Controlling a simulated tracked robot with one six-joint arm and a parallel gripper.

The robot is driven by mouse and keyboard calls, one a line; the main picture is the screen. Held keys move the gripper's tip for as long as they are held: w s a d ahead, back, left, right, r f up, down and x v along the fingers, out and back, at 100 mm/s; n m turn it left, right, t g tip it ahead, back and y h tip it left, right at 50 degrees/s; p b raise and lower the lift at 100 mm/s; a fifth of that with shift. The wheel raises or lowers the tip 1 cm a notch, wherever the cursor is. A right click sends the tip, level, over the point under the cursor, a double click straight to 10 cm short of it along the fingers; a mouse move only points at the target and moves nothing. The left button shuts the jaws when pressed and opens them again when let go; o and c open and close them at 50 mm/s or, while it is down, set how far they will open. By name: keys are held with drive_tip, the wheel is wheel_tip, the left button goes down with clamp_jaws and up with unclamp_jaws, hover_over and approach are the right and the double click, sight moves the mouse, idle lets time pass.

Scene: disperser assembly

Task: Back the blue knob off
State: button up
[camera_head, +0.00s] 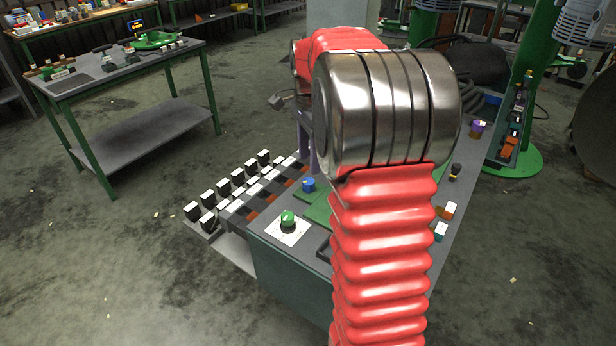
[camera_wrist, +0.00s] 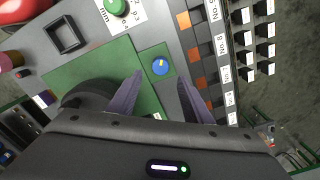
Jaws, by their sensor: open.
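The blue knob (camera_head: 309,184) sits on the bench top near a green board, left of my arm in the head view. In the wrist view the blue knob (camera_wrist: 160,67) shows from above on a small green square, with a yellow mark on its face. My gripper (camera_wrist: 160,84) shows there as two purple-grey fingers spread apart, one on each side below the knob. The fingers are open and hold nothing. In the head view my arm hides part of the bench, and only a little of a purple finger shows left of it.
A green knob (camera_head: 288,219) on a white printed card stands near the blue knob. Rows of black and white blocks (camera_head: 237,177) lie along the bench's left side. A dark square frame (camera_wrist: 67,35) lies near the green board (camera_wrist: 88,82). Small coloured items stand on the right side.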

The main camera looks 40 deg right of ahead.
sight(309, 181)
wheel_tip(309, 181, down, 7)
idle(0.3)
drive_tip(key=shift+c, duration=0.6)
drive_tip(key=c, duration=0.9)
drive_tip(key=shift+a, duration=0.2)
drive_tip(key=shift+c, duration=0.2)
drive_tip(key=shift+d, duration=0.15)
